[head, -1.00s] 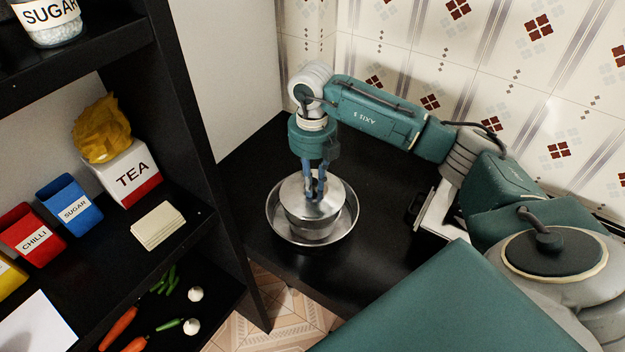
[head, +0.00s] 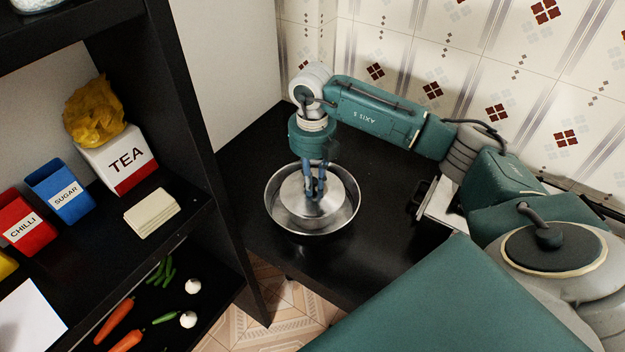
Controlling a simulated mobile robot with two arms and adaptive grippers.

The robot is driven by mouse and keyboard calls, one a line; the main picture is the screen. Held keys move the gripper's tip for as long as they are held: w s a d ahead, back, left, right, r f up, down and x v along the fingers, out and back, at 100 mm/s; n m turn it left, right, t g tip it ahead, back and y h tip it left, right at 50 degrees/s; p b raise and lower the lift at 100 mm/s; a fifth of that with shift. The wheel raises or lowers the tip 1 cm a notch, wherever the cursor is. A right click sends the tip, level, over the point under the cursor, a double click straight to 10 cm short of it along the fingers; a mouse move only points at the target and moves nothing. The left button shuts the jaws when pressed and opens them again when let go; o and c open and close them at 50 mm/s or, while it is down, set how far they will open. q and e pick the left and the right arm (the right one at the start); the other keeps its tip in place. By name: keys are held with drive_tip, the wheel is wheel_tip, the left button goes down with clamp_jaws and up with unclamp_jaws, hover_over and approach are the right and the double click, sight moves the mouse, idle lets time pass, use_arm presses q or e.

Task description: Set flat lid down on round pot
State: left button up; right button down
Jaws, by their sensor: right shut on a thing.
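A wide, round, shiny steel vessel (head: 352,212), the only pot-like thing I see, stands on the black counter. The flat round steel lid (head: 335,197) appears over its middle and is narrower than its rim. A darker steel shape shows under the lid's front edge; I cannot tell if it is a smaller pot or a reflection. I cannot tell whether the lid touches anything below. My right gripper (head: 314,193) points down and is shut on the lid at its middle, hiding the grip. My left gripper is not in view.
A black shelf unit (head: 190,110) stands at the left, with a tea box (head: 122,160), sugar box (head: 62,190), chilli box (head: 24,222) and vegetables below. A tiled wall (head: 440,60) is behind.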

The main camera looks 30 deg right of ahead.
drive_tip(key=shift+f, duration=0.35)
drive_tip(key=c, duration=1.5)
unclamp_jaws()
wheel_tip(320, 180, up, 12)
drive_tip(key=shift+r, duration=0.1)
